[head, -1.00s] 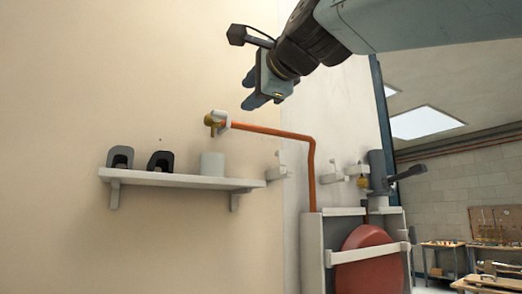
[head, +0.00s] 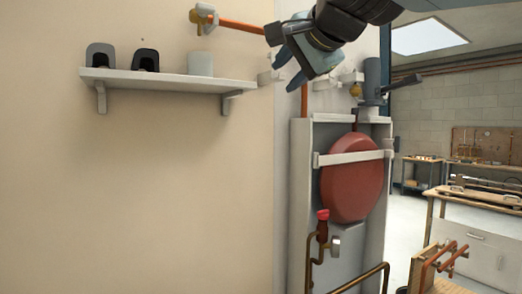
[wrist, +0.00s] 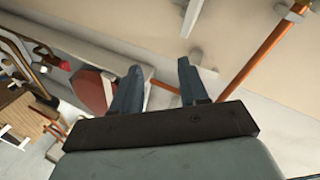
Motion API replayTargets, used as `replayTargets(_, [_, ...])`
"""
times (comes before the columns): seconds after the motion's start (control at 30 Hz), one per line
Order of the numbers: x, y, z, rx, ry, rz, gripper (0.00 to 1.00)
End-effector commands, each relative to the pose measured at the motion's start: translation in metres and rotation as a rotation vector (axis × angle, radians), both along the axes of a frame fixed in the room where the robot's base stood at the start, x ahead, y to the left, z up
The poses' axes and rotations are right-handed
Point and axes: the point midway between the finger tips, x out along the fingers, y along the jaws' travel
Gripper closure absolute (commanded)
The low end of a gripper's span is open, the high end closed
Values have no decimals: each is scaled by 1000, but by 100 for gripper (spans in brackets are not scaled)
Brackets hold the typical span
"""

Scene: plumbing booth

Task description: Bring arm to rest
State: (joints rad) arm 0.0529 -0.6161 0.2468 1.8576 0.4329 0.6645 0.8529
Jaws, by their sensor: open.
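My gripper (head: 286,72) is at the upper middle of the head view, in front of the corner where the cream wall meets the pale wall. In the wrist view my gripper (wrist: 158,75) shows two blue-grey fingers spread apart with nothing between them. The gripper is open and empty. My arm comes in from the top right of the head view. It hides part of the copper pipe (head: 240,26) behind it.
A red tank (head: 352,178) stands in a white cabinet (head: 300,200). A red-handled valve (head: 322,222) is below. Workbenches (head: 470,220) stand at the right. The cream wall below the shelf is bare.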

Motion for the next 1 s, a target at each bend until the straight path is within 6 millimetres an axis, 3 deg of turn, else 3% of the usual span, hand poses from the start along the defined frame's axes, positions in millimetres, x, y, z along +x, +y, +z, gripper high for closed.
replayTargets(0.03, [1,-16,-29,-80,30,-2,56])
replayTargets(0.27, [-10,-84,-154,-449,175,56,56])
replayTargets(0.5, [-50,-145,-278,-773,350,219,56])
replayTargets(0.6, [-69,-162,-317,-868,410,297,56])
replayTargets(0.8, [-92,-180,-359,-966,472,400,56])
replayTargets(1.0, [-96,-182,-365,-981,480,415,56])
